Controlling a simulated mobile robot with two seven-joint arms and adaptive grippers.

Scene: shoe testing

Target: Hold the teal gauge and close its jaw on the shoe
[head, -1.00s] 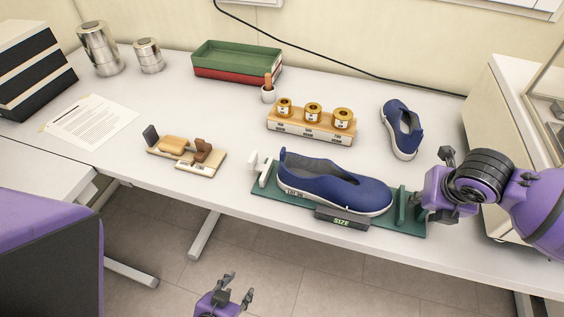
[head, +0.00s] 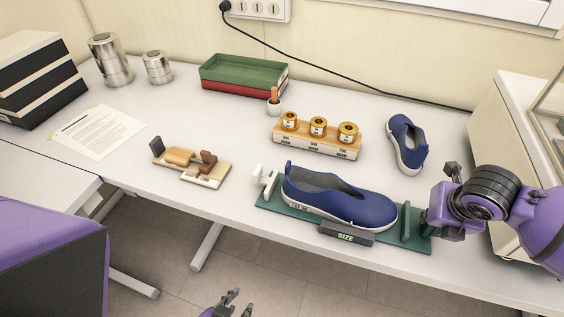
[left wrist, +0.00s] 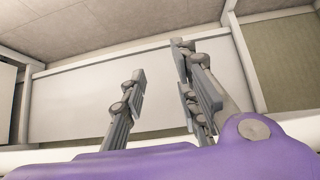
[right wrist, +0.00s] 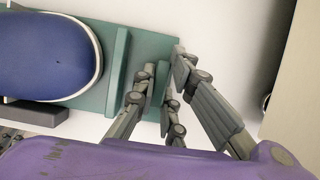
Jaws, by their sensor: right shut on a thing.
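The teal gauge (head: 418,243) lies on the front of the table, with a white jaw (head: 264,177) at its left end and a teal upright plate (head: 405,222) near its right end. A blue shoe (head: 345,203) lies along it, heel by the white jaw and toe towards the upright. A small gap shows between toe and upright in the right wrist view (right wrist: 109,65). My right gripper (right wrist: 160,68) is shut on the gauge's right end. My left gripper (head: 232,297) is open and empty, low in front of the table; its spread fingers show in the left wrist view (left wrist: 160,60).
A dark size display (head: 345,234) sits at the gauge's front edge. Behind stand a wooden block with gold-topped weights (head: 316,141) and a second blue shoe (head: 407,145). A wooden device (head: 190,165) lies to the left, with clear table between it and the gauge.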

